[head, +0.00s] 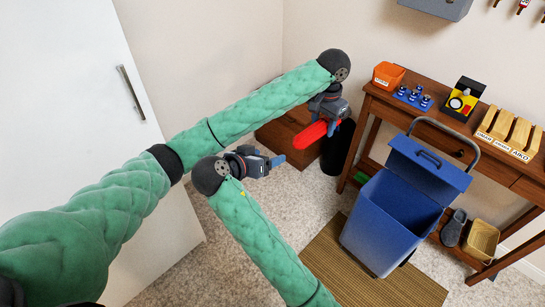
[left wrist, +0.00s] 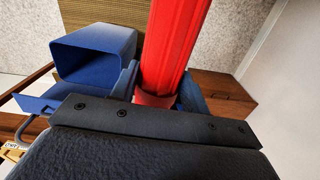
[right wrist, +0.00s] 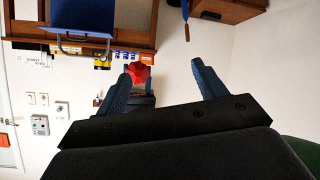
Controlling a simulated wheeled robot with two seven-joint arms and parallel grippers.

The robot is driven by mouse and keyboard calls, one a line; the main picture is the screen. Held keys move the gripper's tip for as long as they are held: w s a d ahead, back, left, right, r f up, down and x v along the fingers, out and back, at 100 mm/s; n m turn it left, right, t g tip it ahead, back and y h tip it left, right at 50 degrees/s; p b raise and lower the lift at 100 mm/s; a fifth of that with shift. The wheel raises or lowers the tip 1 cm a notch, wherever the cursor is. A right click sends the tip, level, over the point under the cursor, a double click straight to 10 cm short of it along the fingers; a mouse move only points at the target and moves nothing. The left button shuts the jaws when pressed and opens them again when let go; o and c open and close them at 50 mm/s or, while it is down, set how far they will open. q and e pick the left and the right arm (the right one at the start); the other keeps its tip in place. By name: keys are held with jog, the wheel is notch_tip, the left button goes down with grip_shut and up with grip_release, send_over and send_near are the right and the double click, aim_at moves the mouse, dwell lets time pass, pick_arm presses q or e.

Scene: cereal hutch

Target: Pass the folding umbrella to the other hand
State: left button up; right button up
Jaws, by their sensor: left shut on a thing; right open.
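The red folding umbrella (head: 307,138) is held in my left gripper (head: 330,125), with its free end pointing down-left in the head view. In the left wrist view the umbrella (left wrist: 173,45) runs up from the jaws. My right gripper (head: 276,161) is open and empty, lower left of the umbrella and apart from it. In the right wrist view the umbrella (right wrist: 138,72) shows end-on beyond the open fingers (right wrist: 160,92), nearer the left finger.
A wooden console table (head: 377,99) at the right bears an orange bin (head: 388,76) and other small items. A blue lidded cart (head: 388,222) stands before it on a brown mat (head: 345,268). A wooden chest (head: 285,138) and a black bin (head: 338,150) stand behind the grippers.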

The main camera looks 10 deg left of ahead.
aim_at(306, 136)
jog(key=w+d+m, duration=0.1)
jog(key=w+d, duration=0.2)
jog(key=w+d+m+h, duration=0.1)
jog(key=w+d+m, duration=0.1)
jog(key=d, duration=0.1)
jog(key=w+d+m+h, duration=0.1)
jog(key=w+d+m, duration=0.1)
jog(key=w+d, duration=0.1)
jog(key=shift+w+d+r, duration=0.3)
jog(key=shift+d+r, duration=0.1)
jog(key=shift+d, duration=0.1)
jog(key=shift+w+d+f, duration=0.25)
jog(key=shift+w+d, duration=0.1)
jog(key=shift+w, duration=0.1)
jog(key=c, duration=1.3)
pick_arm(q)
jog(key=o, duration=1.3)
jog(key=shift+c, duration=0.2)
pick_arm(e)
jog(key=shift+o, duration=0.2)
